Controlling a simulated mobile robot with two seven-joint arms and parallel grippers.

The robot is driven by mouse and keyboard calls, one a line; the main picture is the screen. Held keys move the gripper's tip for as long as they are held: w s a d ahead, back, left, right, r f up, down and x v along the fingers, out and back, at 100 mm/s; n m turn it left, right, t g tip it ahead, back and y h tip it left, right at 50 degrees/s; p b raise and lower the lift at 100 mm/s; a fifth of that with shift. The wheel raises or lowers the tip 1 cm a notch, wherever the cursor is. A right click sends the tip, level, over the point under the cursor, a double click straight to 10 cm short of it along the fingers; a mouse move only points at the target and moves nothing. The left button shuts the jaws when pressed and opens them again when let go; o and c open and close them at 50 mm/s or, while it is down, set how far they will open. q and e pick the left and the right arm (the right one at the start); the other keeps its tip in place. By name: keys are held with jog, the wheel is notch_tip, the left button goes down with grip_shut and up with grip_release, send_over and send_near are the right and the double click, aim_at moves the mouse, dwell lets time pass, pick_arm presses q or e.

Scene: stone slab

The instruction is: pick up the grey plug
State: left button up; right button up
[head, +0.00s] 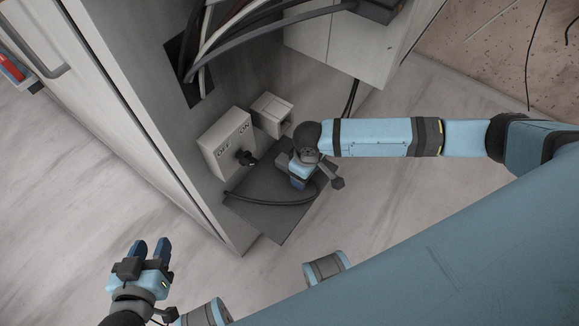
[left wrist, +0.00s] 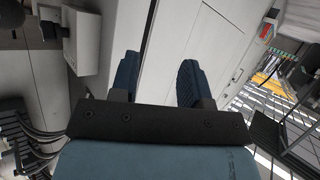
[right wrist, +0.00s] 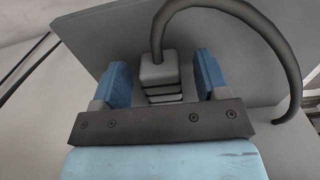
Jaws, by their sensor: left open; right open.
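The grey plug (right wrist: 158,72) shows in the right wrist view, a ribbed block with a dark cable (right wrist: 235,8) curving from its far end to the right. My right gripper (right wrist: 158,82) is open, with one blue finger on each side of the plug and visible gaps between. In the head view my right gripper (head: 300,178) is over the dark grey panel (head: 262,218) and hides the plug; the cable loops over the panel. My left gripper (head: 151,246) is open and empty at the lower left; its fingers also show in the left wrist view (left wrist: 157,80).
A switch box (head: 227,142) marked ON and OFF with a black knob, and a smaller pale box (head: 271,114), are on the cabinet (head: 135,75) beside the panel. Thick cables (head: 255,35) hang from a cabinet opening above. The floor around my left gripper is clear.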

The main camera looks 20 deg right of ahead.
jog(key=c, duration=1.2)
pick_arm(q)
jog(key=shift+w, duration=0.15)
pick_arm(e)
jog(key=shift+r, duration=0.1)
